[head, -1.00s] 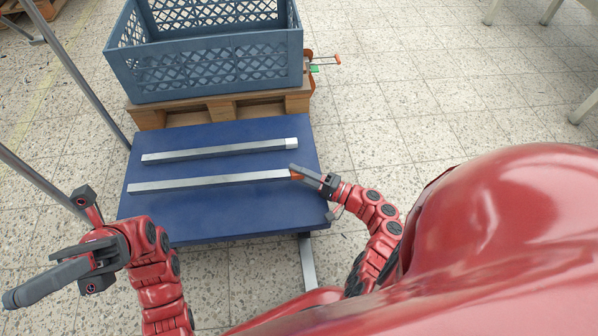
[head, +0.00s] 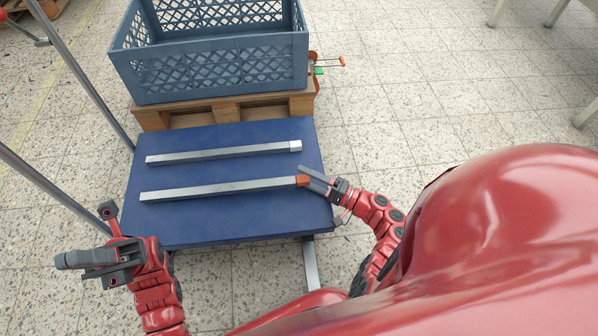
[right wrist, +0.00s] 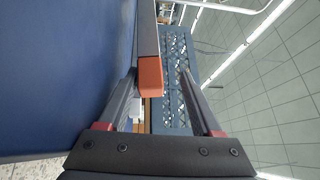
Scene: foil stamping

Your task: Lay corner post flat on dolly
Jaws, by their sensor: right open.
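A long grey corner post (head: 220,190) with an orange end (head: 303,181) lies flat on the blue dolly deck (head: 230,225), on its nearer half. A second grey post (head: 220,154) with a pale end lies roughly parallel behind it. My right gripper (head: 304,178) is open at the orange end.
A blue-grey mesh crate (head: 220,68) stands on a wooden pallet (head: 225,108) just behind the dolly. Metal uprights (head: 85,85) stand at the left. An orange-handled tool (head: 330,63) juts from the crate's right side.

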